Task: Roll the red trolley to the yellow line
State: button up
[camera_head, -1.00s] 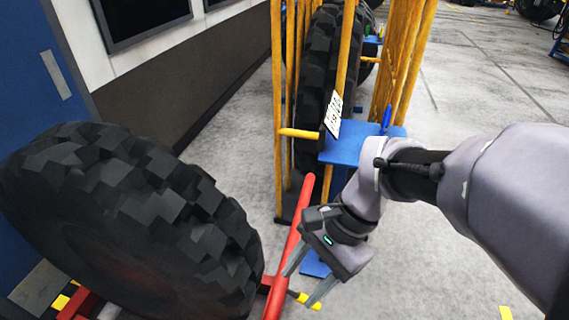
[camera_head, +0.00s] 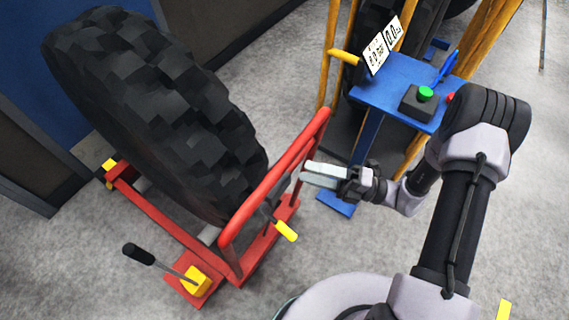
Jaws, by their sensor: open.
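The red trolley (camera_head: 165,218) stands at the left in the head view, with a large black tyre (camera_head: 160,110) upright on its low frame. Its red push handle (camera_head: 275,178) slants up toward the right. My gripper (camera_head: 304,174) is open, with its fingers pointing left at the handle's right side. I cannot tell whether the fingers touch or straddle the bar. A small piece of yellow marking (camera_head: 504,311) shows on the floor at the bottom right; I cannot tell if it is the yellow line.
A blue stand (camera_head: 385,88) with a green button (camera_head: 425,93) and paper labels is close behind my gripper. A yellow post frame (camera_head: 332,50) with another tyre stands beside it. A black-handled lever (camera_head: 139,254) rises from the trolley's front corner. Grey floor is open at the lower middle.

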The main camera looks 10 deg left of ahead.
aim_at(283, 166)
jog(key=a, duration=0.3)
jog(key=a+r+b, duration=0.1)
jog(key=a, duration=0.3)
jog(key=shift+a+r, duration=0.2)
jog(key=shift+a, duration=0.05)
grip_shut()
dwell(1.0)
